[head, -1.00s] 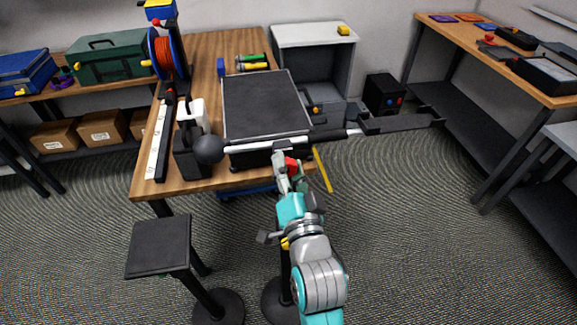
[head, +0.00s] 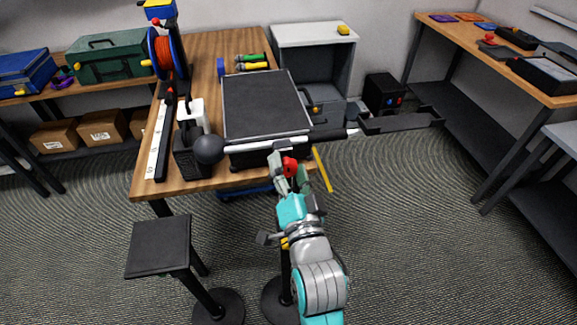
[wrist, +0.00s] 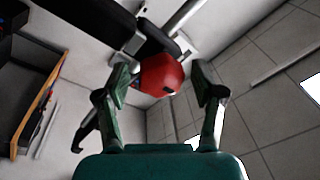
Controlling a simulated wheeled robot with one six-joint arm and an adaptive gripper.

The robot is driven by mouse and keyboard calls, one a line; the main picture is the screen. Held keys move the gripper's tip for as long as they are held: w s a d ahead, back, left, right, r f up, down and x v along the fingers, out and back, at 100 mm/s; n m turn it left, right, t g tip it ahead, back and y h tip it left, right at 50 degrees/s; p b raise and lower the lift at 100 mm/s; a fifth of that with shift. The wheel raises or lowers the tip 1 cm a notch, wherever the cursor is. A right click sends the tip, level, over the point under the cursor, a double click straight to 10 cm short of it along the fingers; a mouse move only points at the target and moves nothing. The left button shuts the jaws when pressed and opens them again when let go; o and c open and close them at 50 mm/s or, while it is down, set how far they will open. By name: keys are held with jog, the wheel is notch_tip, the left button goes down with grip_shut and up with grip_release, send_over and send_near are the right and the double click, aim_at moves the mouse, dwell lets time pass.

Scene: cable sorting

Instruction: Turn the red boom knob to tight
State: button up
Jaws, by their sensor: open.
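The red boom knob (head: 290,167) sits under the white boom bar (head: 262,144), near the front right corner of the black-topped box. In the wrist view the red knob (wrist: 161,75) is faceted, with a small dark mark on its face. My gripper (head: 288,173) is at the knob from the front. In the wrist view my gripper's fingers (wrist: 164,88) stand open, one on each side of the knob, with a gap visible on both sides. The knob is partly hidden by a finger in the head view.
The black-topped box (head: 265,105) stands on the wooden table (head: 205,58). A black ball (head: 208,149) is at the boom's left end, and a dark tray-like arm (head: 402,122) extends at its right. A black stool (head: 160,246) stands in front. Floor at right is clear.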

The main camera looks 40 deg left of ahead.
jog(key=v, duration=1.1)
jog(key=shift+s+d, duration=0.2)
jog(key=shift+d, duration=0.1)
jog(key=shift+f, duration=0.1)
jog(key=s+d+f+m+t+h, duration=0.15)
jog(key=d+f+h, duration=0.25)
jog(key=d+f, duration=0.5)
jog(key=s+d+f+t+h, duration=0.25)
jog(key=d+f+h, duration=0.2)
jog(key=d, duration=0.85)
jog(key=s+d+f+g+h, duration=0.1)
jog(key=s+d+h, duration=0.2)
jog(key=s+d, duration=0.3)
jog(key=s+d+f+g+h, duration=0.1)
jog(key=s+d+f+h, duration=0.1)
jog(key=s+d, duration=0.5)
jog(key=shift+s+d+f+n+h, duration=0.15)
jog(key=shift+s+d+n+h, duration=0.3)
jog(key=shift+s, duration=2.55)
jog(key=shift+a, duration=0.15)
